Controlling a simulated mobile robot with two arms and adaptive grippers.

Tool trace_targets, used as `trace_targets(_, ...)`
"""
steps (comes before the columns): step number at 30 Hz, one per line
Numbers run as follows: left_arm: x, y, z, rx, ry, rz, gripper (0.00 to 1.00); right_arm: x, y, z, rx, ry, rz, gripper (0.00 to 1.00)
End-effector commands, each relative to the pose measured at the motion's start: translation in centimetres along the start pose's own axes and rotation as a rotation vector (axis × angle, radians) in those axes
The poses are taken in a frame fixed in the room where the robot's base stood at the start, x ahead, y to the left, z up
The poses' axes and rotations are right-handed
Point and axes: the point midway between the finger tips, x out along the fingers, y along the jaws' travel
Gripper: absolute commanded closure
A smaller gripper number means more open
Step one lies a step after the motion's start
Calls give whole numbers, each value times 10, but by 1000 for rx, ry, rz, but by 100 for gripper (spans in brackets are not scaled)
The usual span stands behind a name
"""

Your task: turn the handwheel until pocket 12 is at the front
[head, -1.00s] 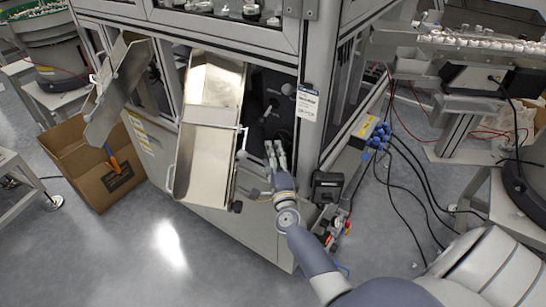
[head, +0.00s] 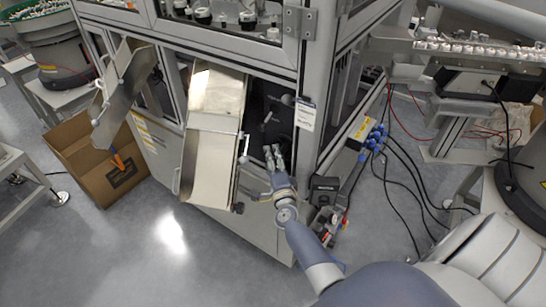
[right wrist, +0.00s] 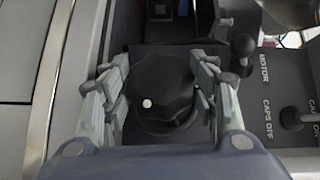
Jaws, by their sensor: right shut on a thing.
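The handwheel (right wrist: 165,88) is a black lobed knob with a white dot on its face, seen in the right wrist view. My right gripper (right wrist: 163,90) has its fingers on both sides of the handwheel and is shut on it. In the head view my right gripper (head: 274,160) reaches into the dark opening at the front of the machine; I cannot make out the handwheel there. No pocket numbers are legible, so I cannot tell which pocket is at the front. My left gripper is not in view.
A metal chute (head: 212,160) stands just left of my right gripper. The machine's corner post (head: 313,90) is to its right. A cardboard box (head: 120,178) sits on the floor.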

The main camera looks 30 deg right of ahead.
Motion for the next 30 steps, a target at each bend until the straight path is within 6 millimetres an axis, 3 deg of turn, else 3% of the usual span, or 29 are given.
trace_targets(6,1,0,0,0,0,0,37,0,0,0,2,0,-1,70)
trace_targets(7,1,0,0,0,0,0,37,0,0,0,2,0,-1,39)
trace_targets(8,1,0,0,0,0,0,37,0,0,0,2,0,-1,37)
trace_targets(20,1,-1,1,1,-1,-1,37,-4,1,0,2,0,0,37)
trace_targets(26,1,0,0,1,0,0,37,-31,2,0,4,1,2,37)
trace_targets(30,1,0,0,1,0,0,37,-61,2,0,2,0,2,37)
